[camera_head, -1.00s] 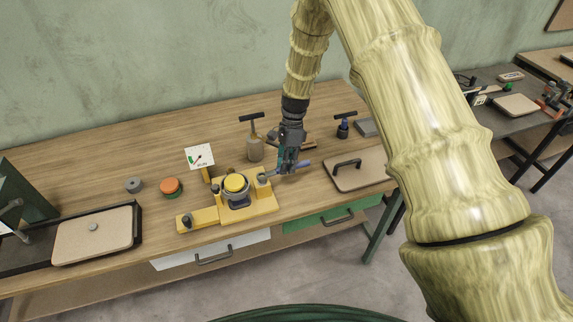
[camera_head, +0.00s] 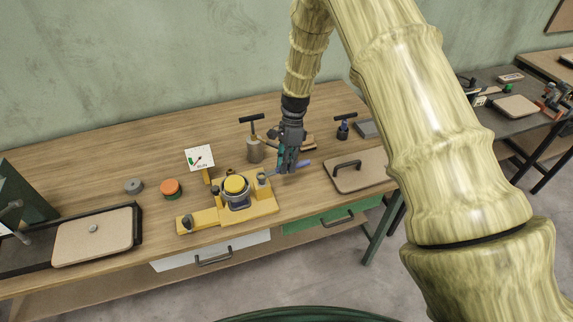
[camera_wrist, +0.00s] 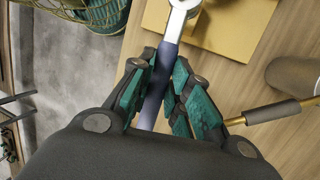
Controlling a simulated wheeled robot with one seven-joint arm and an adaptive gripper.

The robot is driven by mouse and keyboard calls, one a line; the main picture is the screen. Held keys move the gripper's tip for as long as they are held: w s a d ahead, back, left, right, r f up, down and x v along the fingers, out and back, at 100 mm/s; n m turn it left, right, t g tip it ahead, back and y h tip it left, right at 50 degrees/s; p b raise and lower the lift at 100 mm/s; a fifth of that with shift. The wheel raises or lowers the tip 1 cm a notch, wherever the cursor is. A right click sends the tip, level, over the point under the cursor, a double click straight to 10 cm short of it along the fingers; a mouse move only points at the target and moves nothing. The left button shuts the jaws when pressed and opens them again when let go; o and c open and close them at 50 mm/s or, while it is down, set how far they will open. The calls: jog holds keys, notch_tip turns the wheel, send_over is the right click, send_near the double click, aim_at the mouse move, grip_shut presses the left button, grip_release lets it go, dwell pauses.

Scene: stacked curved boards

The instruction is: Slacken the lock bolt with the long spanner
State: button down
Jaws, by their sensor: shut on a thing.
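My gripper (camera_head: 287,164) is shut on the blue-handled long spanner (camera_head: 303,164) above the right end of the yellow fixture (camera_head: 212,217). In the wrist view the teal fingers (camera_wrist: 160,82) close on the blue handle (camera_wrist: 162,70), and the silver ring head (camera_wrist: 184,5) points to the top edge. The fixture carries a round yellow-topped part (camera_head: 236,185) in a grey ring, with a grey bolt-like knob (camera_head: 262,178) at its right. The spanner's head lies near this knob; I cannot tell whether it is seated on it. Which bolt is the lock bolt is not clear.
A dial card (camera_head: 199,158) stands behind the fixture. A T-handled tool (camera_head: 254,140) stands behind it. A tan board with a black handle (camera_head: 358,170) lies to the right. An orange-topped puck (camera_head: 171,188) and a grey puck (camera_head: 134,186) sit at left. Bare bench lies between.

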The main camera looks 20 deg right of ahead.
jog(key=shift+r, duration=0.2)
jog(key=shift+r, duration=2.35)
jog(key=shift+d+f, duration=0.1)
jog(key=shift+f, duration=0.05)
